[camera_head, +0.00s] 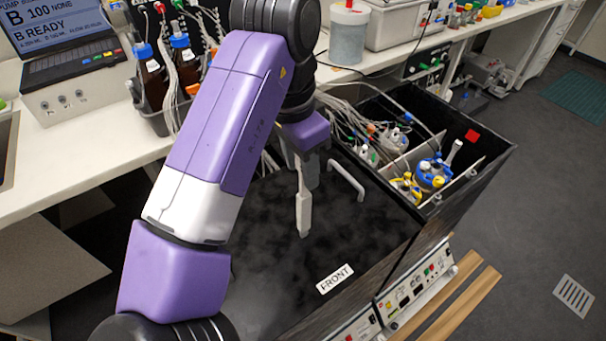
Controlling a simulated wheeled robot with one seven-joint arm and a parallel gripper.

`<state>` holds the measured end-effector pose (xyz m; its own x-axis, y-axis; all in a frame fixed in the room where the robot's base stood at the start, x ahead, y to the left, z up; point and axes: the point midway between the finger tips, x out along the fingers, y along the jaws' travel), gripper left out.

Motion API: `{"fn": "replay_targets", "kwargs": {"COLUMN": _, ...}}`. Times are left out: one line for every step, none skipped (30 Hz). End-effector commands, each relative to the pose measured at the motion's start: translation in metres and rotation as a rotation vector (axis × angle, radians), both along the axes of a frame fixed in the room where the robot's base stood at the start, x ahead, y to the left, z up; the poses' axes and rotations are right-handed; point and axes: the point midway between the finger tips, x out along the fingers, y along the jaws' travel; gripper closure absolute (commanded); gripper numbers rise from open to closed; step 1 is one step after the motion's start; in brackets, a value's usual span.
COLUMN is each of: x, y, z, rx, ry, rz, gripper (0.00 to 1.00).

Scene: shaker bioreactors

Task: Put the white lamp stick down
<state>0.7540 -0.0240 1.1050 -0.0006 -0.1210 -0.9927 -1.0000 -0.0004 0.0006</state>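My gripper (304,160) points down over the black lid marked FRONT. A slim pale stick, which looks like the white lamp stick (303,212), hangs upright from between its fingers. The fingers look shut on its upper part, though the grip is small and partly hidden by my wrist. The stick's lower end shows against the black lid (270,240). I cannot tell whether it touches the lid or hangs just above it.
A pale handle (346,181) stands on the lid just right of the stick. An open black box (478,165) with bioreactor vessels, tubes and cables is at the right. A white bench (90,150) with a pump screen and brown bottles (152,80) lies behind left.

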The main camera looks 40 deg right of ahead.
Motion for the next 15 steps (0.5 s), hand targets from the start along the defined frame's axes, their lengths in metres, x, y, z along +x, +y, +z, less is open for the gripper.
{"fn": "replay_targets", "kwargs": {"x": 0.001, "y": 0.001, "z": 0.012, "rx": 0.002, "ry": -0.005, "rz": -0.001, "gripper": 0.6}}
{"fn": "replay_targets", "kwargs": {"x": 0.001, "y": 0.002, "z": 0.018, "rx": 0.002, "ry": -0.005, "rz": -0.001, "gripper": 0.6}}
{"fn": "replay_targets", "kwargs": {"x": 0.001, "y": 0.004, "z": 0.027, "rx": 0.004, "ry": -0.005, "rz": 0.001, "gripper": 0.6}}
{"fn": "replay_targets", "kwargs": {"x": 0.001, "y": 0.005, "z": 0.034, "rx": 0.005, "ry": -0.005, "rz": 0.001, "gripper": 0.6}}
{"fn": "replay_targets", "kwargs": {"x": 0.001, "y": 0.006, "z": 0.04, "rx": 0.005, "ry": -0.005, "rz": 0.0, "gripper": 0.6}}
{"fn": "replay_targets", "kwargs": {"x": 0.001, "y": 0.007, "z": 0.047, "rx": 0.004, "ry": -0.005, "rz": 0.001, "gripper": 0.6}}
{"fn": "replay_targets", "kwargs": {"x": 0.001, "y": 0.007, "z": 0.053, "rx": 0.003, "ry": -0.004, "rz": 0.0, "gripper": 0.6}}
{"fn": "replay_targets", "kwargs": {"x": 0.001, "y": 0.008, "z": 0.058, "rx": 0.004, "ry": -0.004, "rz": 0.001, "gripper": 0.6}}
{"fn": "replay_targets", "kwargs": {"x": 0.001, "y": 0.008, "z": 0.064, "rx": 0.003, "ry": -0.003, "rz": 0.001, "gripper": 0.6}}
{"fn": "replay_targets", "kwargs": {"x": 0.001, "y": 0.009, "z": 0.068, "rx": 0.003, "ry": -0.003, "rz": 0.0, "gripper": 0.6}}
{"fn": "replay_targets", "kwargs": {"x": 0.001, "y": 0.009, "z": 0.072, "rx": 0.003, "ry": -0.003, "rz": 0.001, "gripper": 0.6}}
{"fn": "replay_targets", "kwargs": {"x": 0.001, "y": 0.01, "z": 0.076, "rx": 0.002, "ry": -0.002, "rz": 0.0, "gripper": 0.6}}
{"fn": "replay_targets", "kwargs": {"x": 0.001, "y": 0.01, "z": 0.079, "rx": 0.002, "ry": -0.002, "rz": 0.0, "gripper": 0.6}}
{"fn": "replay_targets", "kwargs": {"x": 0.001, "y": 0.01, "z": 0.082, "rx": 0.002, "ry": -0.003, "rz": 0.0, "gripper": 0.6}}
{"fn": "replay_targets", "kwargs": {"x": 0.0, "y": 0.01, "z": 0.084, "rx": 0.002, "ry": -0.002, "rz": 0.0, "gripper": 0.6}}
